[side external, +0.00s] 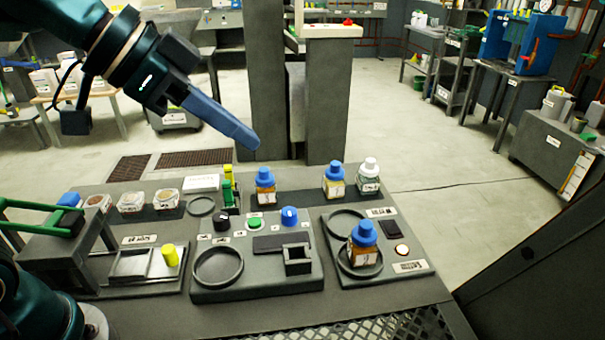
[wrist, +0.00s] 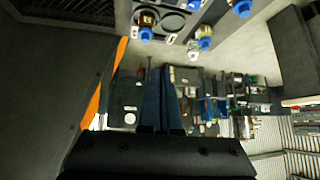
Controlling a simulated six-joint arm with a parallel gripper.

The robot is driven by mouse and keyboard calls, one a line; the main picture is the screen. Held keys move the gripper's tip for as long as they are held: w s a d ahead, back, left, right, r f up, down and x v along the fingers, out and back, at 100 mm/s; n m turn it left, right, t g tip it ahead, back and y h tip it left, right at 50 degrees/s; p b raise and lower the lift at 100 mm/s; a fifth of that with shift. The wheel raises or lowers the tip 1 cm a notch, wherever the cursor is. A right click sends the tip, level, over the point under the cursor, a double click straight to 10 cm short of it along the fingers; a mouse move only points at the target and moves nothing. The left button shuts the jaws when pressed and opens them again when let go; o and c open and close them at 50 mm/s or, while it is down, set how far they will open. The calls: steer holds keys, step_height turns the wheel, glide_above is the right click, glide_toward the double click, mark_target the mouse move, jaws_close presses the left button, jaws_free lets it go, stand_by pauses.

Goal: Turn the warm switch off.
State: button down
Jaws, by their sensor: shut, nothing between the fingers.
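The right-hand station plate (side external: 413,275) carries a small black switch (side external: 390,228) and a round lamp (side external: 402,250) below it that looks lit, whitish with a reddish rim. The labels there are too small to read, so I cannot be certain this switch is the warm one. A blue-capped bottle (side external: 364,245) stands in the front ring beside the lamp; the rear ring (side external: 346,223) is empty. My gripper (side external: 254,143) is shut and empty, high above the back of the table, well left of the switch. In the wrist view its fingers (wrist: 162,75) lie together.
The middle panel has a green button (side external: 254,223), a blue knob (side external: 290,215) and a black knob (side external: 222,223). Blue-capped bottles (side external: 334,180) (side external: 265,186) and a white-capped bottle (side external: 369,175) stand along the back. A yellow cylinder (side external: 170,256) is at left. Air above the panels is clear.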

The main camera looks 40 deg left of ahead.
steer(key=w+d+f+m+h, duration=0.1)
steer(key=w+d, duration=0.1)
steer(key=w, duration=0.5)
steer(key=w+d+f+m+h, duration=0.1)
steer(key=w+d+h, duration=0.15)
steer(key=w, duration=0.35)
steer(key=w+d+f+g, duration=0.2)
steer(key=w+f, duration=0.2)
steer(key=f, duration=0.5)
steer(key=shift+f+y, duration=0.35)
glide_toward(399, 230)
steer(key=shift+w+d+r, duration=0.25)
steer(key=shift+w+d, duration=0.8)
steer(key=shift+w, duration=0.15)
steer(key=f, duration=0.3)
steer(key=shift+d+f, duration=0.15)
steer(key=shift+d, duration=0.25)
steer(key=shift+f, duration=0.65)
